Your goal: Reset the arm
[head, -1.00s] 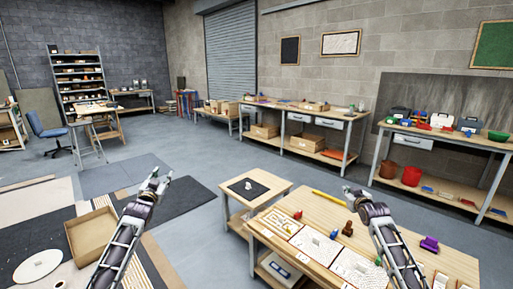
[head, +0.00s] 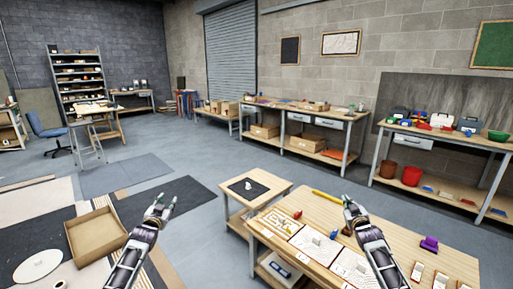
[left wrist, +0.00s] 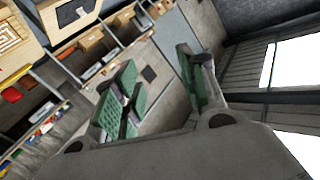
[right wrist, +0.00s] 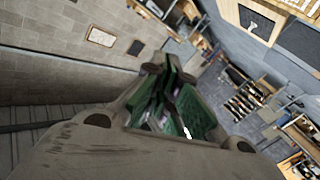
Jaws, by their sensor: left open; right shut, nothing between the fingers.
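My left gripper (head: 166,199) is raised over the floor, left of the wooden work table (head: 410,256), with its fingers apart and nothing between them. Its green finger pads show in the left wrist view (left wrist: 156,90), apart and empty. My right gripper (head: 348,201) is above the work table, shut and empty. Its green fingers are together in the right wrist view (right wrist: 174,105). White mosaic panels (head: 311,242) lie on the table, and my right forearm covers part of it.
A yellow bar (head: 328,196) and a purple object (head: 429,244) are on the table. A small side table (head: 278,187) with a black mat stands beyond its left end. An open cardboard box (head: 96,237) is at lower left. Open floor lies between.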

